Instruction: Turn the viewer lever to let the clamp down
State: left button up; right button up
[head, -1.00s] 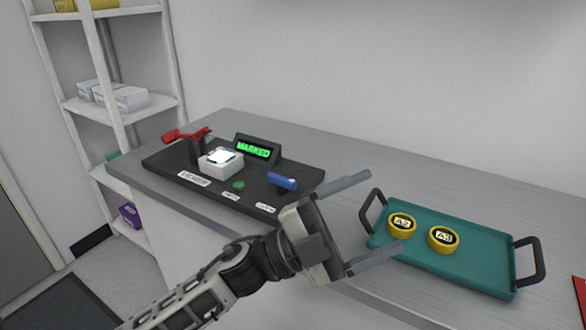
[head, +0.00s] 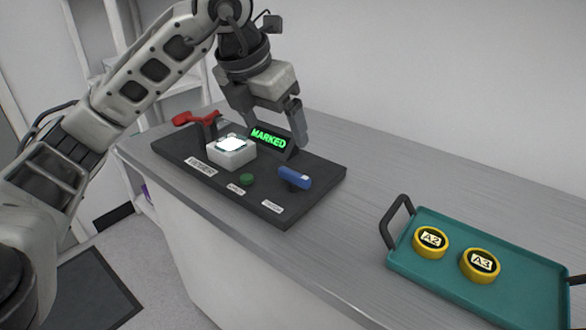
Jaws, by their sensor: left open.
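The viewer is a black base (head: 222,186) on the grey bench, with a white block (head: 232,158) bearing a bright lit top. A red piece (head: 196,119) stands at its back left, raised above the block's level. A blue lever (head: 295,178) lies at the right of the base. A green button (head: 246,179) sits between block and lever. A small display (head: 268,138) reads MARKED in green. My left gripper (head: 276,134) is open and empty, fingers pointing down, over the back of the base by the display, apart from the lever. My right gripper is out of view.
A teal tray (head: 470,283) with black handles holds yellow rings A2 (head: 431,242) and A3 (head: 480,265) at the right. The bench between viewer and tray is clear. White shelves (head: 92,25) stand behind my left arm.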

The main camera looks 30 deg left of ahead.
aim_at(293, 173)
pick_arm(q)
jog(key=x, duration=1.2)
jog(key=shift+w+f, duration=0.1)
jog(key=shift+f, duration=0.25)
jog(key=c, duration=1)
